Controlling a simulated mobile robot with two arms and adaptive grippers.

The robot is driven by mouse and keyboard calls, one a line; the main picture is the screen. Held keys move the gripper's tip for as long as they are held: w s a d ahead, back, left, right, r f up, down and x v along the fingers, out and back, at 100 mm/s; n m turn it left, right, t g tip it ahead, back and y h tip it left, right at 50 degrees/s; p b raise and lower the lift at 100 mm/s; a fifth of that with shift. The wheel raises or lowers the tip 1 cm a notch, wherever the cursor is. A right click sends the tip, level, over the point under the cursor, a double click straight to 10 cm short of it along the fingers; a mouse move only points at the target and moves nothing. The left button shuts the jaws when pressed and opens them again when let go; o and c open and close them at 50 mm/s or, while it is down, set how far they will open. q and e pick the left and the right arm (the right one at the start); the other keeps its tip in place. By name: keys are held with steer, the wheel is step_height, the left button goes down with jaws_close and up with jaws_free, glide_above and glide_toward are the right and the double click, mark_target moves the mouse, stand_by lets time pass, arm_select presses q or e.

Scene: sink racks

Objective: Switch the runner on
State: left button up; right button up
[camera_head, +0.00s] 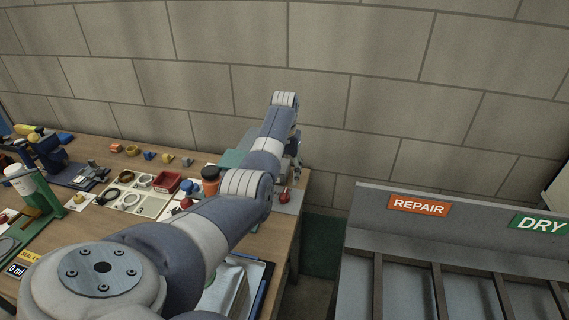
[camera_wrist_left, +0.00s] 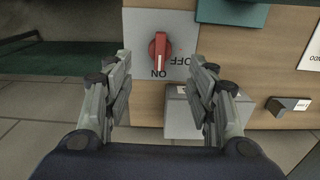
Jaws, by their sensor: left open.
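A red rotary knob (camera_wrist_left: 159,52) sits on a grey plate (camera_wrist_left: 180,22) in the left wrist view. The plate carries the words ON and OFF, seen upside down. The knob's white mark points down at ON; OFF is to its right. My left gripper (camera_wrist_left: 161,64) is open, with one finger on each side of the knob and visible gaps between; it does not appear to touch it. In the head view the red knob (camera_head: 284,196) shows at the table's right end, below my left gripper (camera_head: 296,148), which my own arm partly hides. My right gripper is out of view.
A grey rack with REPAIR (camera_head: 419,206) and DRY (camera_head: 541,223) signs stands at right, across a gap. A grey box (camera_wrist_left: 182,112) sits near the right finger.

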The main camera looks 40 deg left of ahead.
arm_select(q)
step_height(320, 180, up, 4)
steer(key=shift+f, duration=0.1)
stand_by(0.6)
